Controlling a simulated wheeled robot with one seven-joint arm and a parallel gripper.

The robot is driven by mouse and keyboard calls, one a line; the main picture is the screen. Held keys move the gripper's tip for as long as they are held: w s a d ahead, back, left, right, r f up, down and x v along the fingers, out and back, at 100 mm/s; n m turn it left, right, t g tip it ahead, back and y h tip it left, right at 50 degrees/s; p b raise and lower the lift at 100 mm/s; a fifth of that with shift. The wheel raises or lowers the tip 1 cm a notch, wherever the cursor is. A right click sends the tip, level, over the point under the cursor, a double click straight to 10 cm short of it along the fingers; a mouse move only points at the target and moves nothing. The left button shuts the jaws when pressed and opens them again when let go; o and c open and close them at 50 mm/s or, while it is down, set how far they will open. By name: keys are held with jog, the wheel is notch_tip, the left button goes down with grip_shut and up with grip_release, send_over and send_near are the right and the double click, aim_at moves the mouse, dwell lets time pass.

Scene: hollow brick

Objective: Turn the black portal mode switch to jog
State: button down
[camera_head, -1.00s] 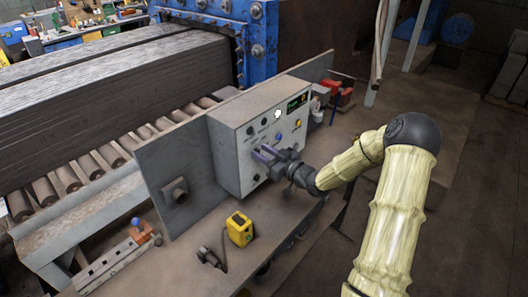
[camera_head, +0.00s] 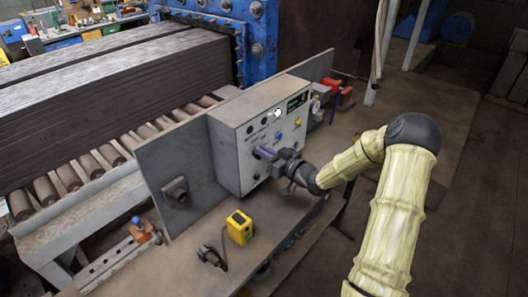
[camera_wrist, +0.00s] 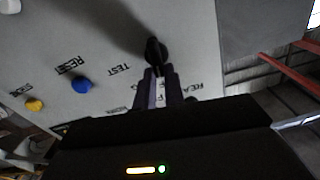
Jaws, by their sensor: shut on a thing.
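The grey control box (camera_head: 232,165) stands on the bench, and its front panel (camera_wrist: 110,25) fills much of the wrist view. My gripper (camera_head: 262,153) is at the lower part of this panel. In the wrist view, my gripper's fingers (camera_wrist: 158,88) are shut on a black switch knob (camera_wrist: 154,50), which stands out from the panel between the fingertips. Lettering beside it reads TEST, and other lettering is partly hidden by the fingers. The knob's pointing direction cannot be told. In the head view my gripper hides the knob.
A blue RESET button (camera_wrist: 81,86) and a yellow button (camera_wrist: 34,104) sit on the same panel. A yellow device (camera_head: 239,228) stands on the bench (camera_head: 190,260) before the box. A grey upright plate (camera_head: 165,170) is left of the box.

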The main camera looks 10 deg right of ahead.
jog(key=shift+w+d+f+m+p, duration=0.15)
jog(key=shift+m+p, duration=0.2)
jog(key=shift+m, duration=0.85)
jog(key=shift+w+d+m+p, duration=0.1)
jog(key=shift+d+m+p, duration=0.15)
jog(key=shift+m, duration=0.95)
jog(key=shift+w+d+f+m+p, duration=0.1)
jog(key=shift+m+p, duration=0.3)
jog(key=shift+m, duration=0.8)
jog(key=c, duration=1.5)
grip_release()
jog(key=shift+s, duration=0.1)
jog(key=b+v, duration=0.4)
jog(key=v, duration=1.3)
jog(key=shift+s+d, duration=0.1)
